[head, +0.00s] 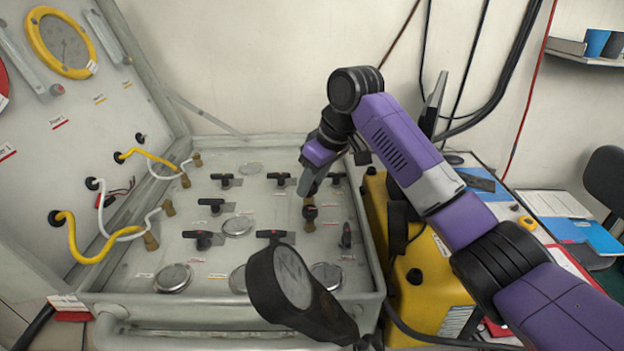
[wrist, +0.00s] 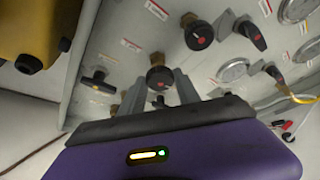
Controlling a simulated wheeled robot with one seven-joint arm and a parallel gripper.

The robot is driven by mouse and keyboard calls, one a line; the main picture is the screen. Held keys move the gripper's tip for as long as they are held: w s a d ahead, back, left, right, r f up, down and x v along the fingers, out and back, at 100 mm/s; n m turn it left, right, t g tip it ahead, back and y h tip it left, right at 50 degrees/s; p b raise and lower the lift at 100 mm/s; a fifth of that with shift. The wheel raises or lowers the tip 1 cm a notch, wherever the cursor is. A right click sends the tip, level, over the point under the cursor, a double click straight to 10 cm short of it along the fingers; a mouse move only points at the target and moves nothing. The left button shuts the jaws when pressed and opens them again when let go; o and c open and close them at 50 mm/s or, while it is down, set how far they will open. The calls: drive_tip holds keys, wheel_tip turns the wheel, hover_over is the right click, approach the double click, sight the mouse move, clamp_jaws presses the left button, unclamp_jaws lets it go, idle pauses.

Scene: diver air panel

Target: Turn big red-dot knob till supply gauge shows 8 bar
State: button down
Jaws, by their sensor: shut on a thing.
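My gripper (head: 309,190) points down at the right half of the panel. Its fingers are closed on a dark round knob (head: 309,213) on a brass stem. In the wrist view my gripper (wrist: 158,88) has a finger on each side of this knob (wrist: 158,76), which bears a red dot. A second dark knob with a red dot (wrist: 198,35) stands apart, beyond it. A large dark-rimmed gauge (head: 292,278) stands in the near foreground; its reading is too small to make out. I cannot tell which gauge is the supply gauge.
Several black T-handles (head: 204,239) and small round gauges (head: 173,278) cover the panel. Yellow and white hoses (head: 88,250) loop at its left. A yellow-rimmed gauge (head: 62,43) sits on the raised lid. A yellow case (head: 425,290) stands close to the panel's right side.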

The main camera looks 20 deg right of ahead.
drive_tip(key=shift+m, duration=0.5)
drive_tip(key=c, duration=0.9)
unclamp_jaws()
drive_tip(key=shift+a+v, duration=0.2)
drive_tip(key=shift+v, duration=3.75)
